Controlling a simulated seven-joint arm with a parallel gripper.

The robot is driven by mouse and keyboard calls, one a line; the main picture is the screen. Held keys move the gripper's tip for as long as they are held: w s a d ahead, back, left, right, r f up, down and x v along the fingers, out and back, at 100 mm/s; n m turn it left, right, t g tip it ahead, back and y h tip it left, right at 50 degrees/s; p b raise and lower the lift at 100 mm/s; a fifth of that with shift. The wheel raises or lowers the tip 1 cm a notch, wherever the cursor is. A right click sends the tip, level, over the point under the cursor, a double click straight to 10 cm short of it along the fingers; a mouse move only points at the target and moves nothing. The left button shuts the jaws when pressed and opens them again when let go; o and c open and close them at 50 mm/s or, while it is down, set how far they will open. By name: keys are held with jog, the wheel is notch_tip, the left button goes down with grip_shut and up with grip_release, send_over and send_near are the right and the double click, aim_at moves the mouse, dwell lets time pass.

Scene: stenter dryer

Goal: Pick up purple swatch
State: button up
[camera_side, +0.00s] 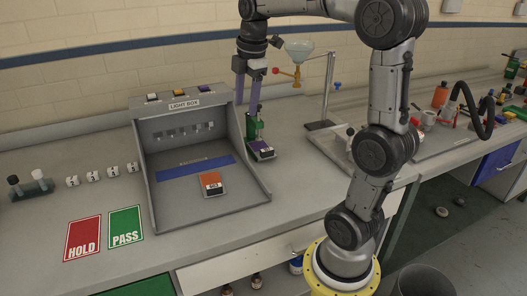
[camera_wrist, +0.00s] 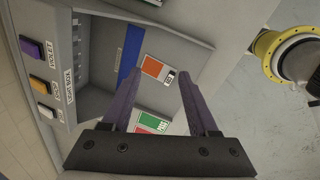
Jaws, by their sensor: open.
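In the wrist view the gripper (camera_wrist: 155,98) is also open and empty.
The grey light box (camera_side: 262,190) holds an orange swatch (camera_side: 211,184) and a blue strip (camera_side: 195,167). HOLD (camera_side: 83,238) and PASS (camera_side: 125,227) cards lie left of it. A metal stand (camera_side: 328,90) with a funnel (camera_side: 299,48) rises behind, right of my gripper.

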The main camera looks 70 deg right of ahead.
jog(key=d+f+m+g, duration=0.15)
jog(key=d+f, duration=0.25)
jog(key=d, duration=0.5)
jog(key=m, duration=0.1)
send_over(270, 149)
jog(key=shift+y, duration=0.4)
jog(key=f, duration=1)
jog(key=shift+s+f, duration=0.2)
jog(key=shift+w+f, duration=0.15)
jog(key=shift+f, duration=1.4)
jog(key=shift+w+f, duration=0.1)
jog(key=shift+f, duration=1.4)
grip_shut()
